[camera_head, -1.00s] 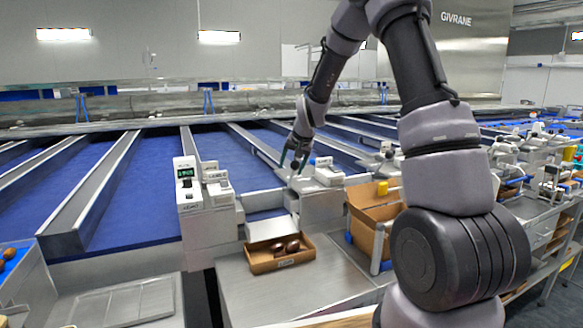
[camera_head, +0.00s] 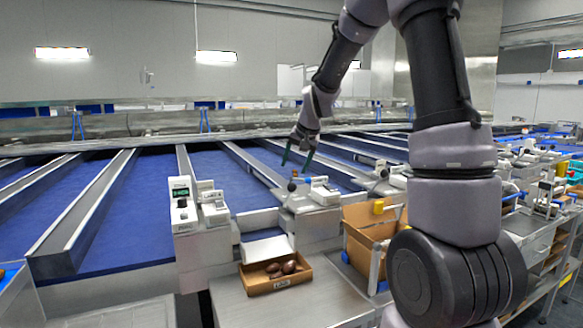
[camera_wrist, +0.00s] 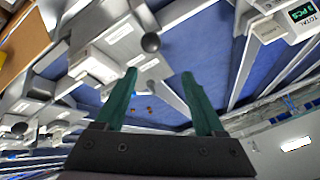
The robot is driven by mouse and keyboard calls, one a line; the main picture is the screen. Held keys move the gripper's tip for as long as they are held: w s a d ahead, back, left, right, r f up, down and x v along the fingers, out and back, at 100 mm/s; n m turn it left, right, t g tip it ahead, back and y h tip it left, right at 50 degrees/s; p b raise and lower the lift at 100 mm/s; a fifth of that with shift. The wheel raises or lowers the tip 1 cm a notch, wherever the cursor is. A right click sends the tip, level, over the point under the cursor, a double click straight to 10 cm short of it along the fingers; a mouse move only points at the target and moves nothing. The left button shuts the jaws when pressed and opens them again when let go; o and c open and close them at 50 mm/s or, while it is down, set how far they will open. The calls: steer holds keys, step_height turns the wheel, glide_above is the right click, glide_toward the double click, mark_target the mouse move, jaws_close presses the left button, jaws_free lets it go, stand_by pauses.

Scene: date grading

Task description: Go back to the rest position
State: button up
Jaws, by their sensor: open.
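My gripper (camera_head: 297,158) hangs in the air above the blue sorting lanes, just behind the row of white weighing devices. Its two green fingers are apart, and nothing is between them. In the wrist view my gripper (camera_wrist: 160,98) also shows its fingers spread and empty. A small cardboard tray (camera_head: 277,286) with a few dark brown dates (camera_head: 274,269) stands on the steel table at the front, well below and nearer than my gripper.
A scale with a green display (camera_head: 181,203) stands left of my gripper. A white scale device (camera_head: 322,192) is just below it. A larger open cardboard box (camera_head: 362,247) sits to the right. Metal lane dividers (camera_head: 85,212) run across the blue surface (camera_head: 150,195). The air around my gripper looks clear.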

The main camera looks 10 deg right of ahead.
steer(key=s+d+r, duration=0.1)
steer(key=s+r, duration=0.4)
steer(key=s, duration=0.3)
steer(key=s+d+r, duration=0.1)
steer(key=s+r, duration=0.5)
steer(key=s, duration=0.2)
steer(key=s+r, duration=0.1)
steer(key=s, duration=1.5)
steer(key=shift+d+n+t, duration=0.3)
steer(key=shift+d+t, duration=0.1)
steer(key=shift+d, duration=0.05)
steer(key=shift+w, duration=0.1)
